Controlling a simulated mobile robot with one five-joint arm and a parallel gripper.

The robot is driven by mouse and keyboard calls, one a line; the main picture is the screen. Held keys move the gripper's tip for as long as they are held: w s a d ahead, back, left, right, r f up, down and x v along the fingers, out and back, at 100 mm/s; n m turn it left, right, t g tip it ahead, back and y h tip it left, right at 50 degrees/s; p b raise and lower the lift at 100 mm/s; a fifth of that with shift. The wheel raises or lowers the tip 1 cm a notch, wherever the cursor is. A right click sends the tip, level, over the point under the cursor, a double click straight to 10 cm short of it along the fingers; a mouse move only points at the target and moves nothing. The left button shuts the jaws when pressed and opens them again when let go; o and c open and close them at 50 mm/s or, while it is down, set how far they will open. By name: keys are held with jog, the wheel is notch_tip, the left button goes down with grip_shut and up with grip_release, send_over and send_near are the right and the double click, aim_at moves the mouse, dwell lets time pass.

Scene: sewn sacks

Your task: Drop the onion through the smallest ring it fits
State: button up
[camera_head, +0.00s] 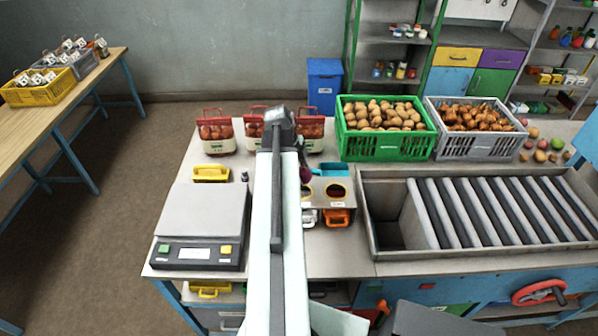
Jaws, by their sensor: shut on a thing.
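My arm reaches away from me up the middle of the head view. My gripper (302,158) is at its far end, shut on a dark red onion (305,175). The onion hangs near the back left part of a beige sizing board (321,184). One ring (336,190) shows on the right of the board, and another (306,193) shows partly beside my arm. Any rings further left are hidden by the arm. Below the board are an orange container (337,217) and a pale one (308,217). The fingertips are small and partly hidden.
A scale (202,220) stands left of my arm. Red-topped sacks (216,132) stand behind. A green crate (385,148) of potatoes and a grey crate (470,149) of onions stand back right. A roller tray (385,250) fills the right side.

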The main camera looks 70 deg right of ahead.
jog(key=shift+w+a+b+x, duration=0.1)
jog(key=shift+w+b+x, duration=0.05)
jog(key=shift+b+x, duration=0.7)
jog(key=shift+w+a+b+x, duration=0.15)
jog(key=shift+b+x, duration=0.55)
jog(key=shift+x, duration=0.2)
jog(key=shift+w+a+b+x, duration=0.1)
jog(key=shift+w+b+x, duration=0.1)
jog(key=shift+b+x, duration=0.65)
jog(key=shift+f, duration=0.15)
jog(key=o, duration=1.7)
jog(key=p+v, duration=0.8)
jog(key=shift+f, duration=0.1)
